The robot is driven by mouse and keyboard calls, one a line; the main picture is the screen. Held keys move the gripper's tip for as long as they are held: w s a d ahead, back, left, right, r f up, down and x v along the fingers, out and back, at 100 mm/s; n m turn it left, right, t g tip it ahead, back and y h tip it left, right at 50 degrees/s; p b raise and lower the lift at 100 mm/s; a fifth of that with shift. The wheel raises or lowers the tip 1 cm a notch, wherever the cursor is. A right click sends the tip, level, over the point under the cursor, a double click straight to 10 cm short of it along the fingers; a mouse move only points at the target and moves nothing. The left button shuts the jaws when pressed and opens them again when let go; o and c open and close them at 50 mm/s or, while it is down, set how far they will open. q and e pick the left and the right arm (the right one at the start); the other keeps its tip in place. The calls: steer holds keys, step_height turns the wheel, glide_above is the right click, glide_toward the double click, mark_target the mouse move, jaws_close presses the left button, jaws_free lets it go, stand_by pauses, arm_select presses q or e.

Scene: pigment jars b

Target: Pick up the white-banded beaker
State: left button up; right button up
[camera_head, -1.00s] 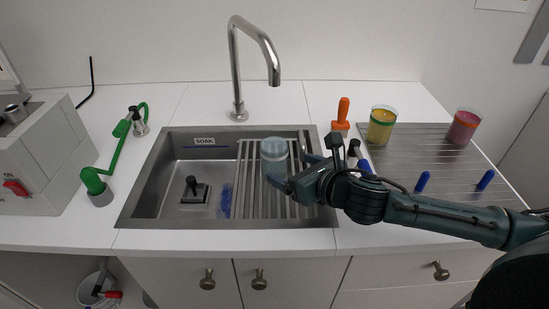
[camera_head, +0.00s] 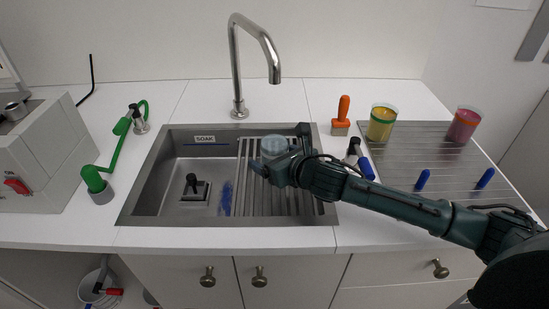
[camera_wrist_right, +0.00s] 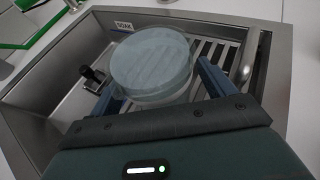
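A clear bluish beaker (camera_head: 273,146) with a pale rim stands on the slatted rack in the right part of the sink; its lower part is hidden behind my gripper. It also shows in the right wrist view (camera_wrist_right: 150,65), seen from above. My right gripper (camera_head: 281,151) is open around it, one finger on each side. In the wrist view a small gap shows between the right finger and the beaker; contact at the left finger is unclear. My left gripper is not in view.
The sink (camera_head: 150,190) holds a black-handled block (camera_head: 195,188) and a blue patch. The faucet (camera_head: 238,65) rises behind.

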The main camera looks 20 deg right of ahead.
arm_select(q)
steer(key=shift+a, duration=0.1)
arm_select(e)
steer(key=c, duration=1.2)
steer(key=shift+r, duration=0.15)
